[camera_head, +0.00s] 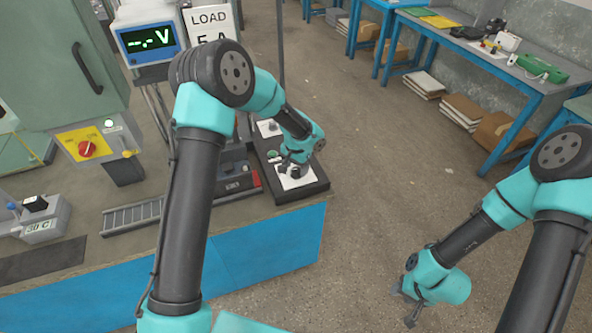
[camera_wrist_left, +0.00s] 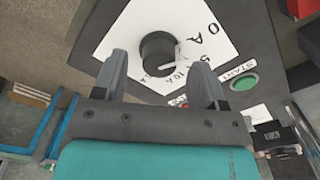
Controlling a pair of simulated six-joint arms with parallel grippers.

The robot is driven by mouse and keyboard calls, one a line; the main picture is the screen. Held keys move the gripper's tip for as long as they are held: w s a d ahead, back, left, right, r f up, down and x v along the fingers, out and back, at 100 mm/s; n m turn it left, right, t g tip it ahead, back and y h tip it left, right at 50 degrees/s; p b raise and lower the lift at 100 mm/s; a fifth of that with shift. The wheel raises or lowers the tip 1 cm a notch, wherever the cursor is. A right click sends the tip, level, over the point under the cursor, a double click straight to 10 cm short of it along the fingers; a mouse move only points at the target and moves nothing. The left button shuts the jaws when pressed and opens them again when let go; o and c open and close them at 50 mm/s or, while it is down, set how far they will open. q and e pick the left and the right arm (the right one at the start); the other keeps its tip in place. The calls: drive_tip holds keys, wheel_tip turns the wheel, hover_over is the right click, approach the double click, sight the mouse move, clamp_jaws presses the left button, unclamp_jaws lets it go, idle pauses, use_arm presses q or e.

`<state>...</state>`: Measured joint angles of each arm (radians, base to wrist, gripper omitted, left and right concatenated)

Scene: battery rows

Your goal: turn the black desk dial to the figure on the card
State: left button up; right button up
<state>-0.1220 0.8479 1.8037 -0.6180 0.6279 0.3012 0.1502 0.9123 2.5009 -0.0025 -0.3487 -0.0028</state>
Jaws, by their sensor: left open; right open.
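The black desk dial (camera_wrist_left: 158,50) sits on a white plate (camera_wrist_left: 112,42) printed with figures including 0 A, 5 and 10 A. A white mark shows at the dial's right side. My left gripper (camera_wrist_left: 160,85) is open, its two fingers apart on the near side of the dial, with nothing between them. In the head view the left gripper (camera_head: 294,172) hangs over the dial's plate (camera_head: 297,183). The card (camera_head: 210,20) reads LOAD, with what looks like 5 A below, its lower part hidden by my arm. My right gripper (camera_head: 410,303) is open and empty over the floor.
A green START button (camera_wrist_left: 243,82) is beside the plate on the dark panel (camera_head: 314,188). A blue meter (camera_head: 151,42) reads --.- V. A green cabinet (camera_head: 50,60) with a red switch (camera_head: 87,149) stands at left.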

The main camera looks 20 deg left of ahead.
use_arm(q)
drive_tip(key=shift+f, duration=1)
drive_tip(key=c, duration=0.9)
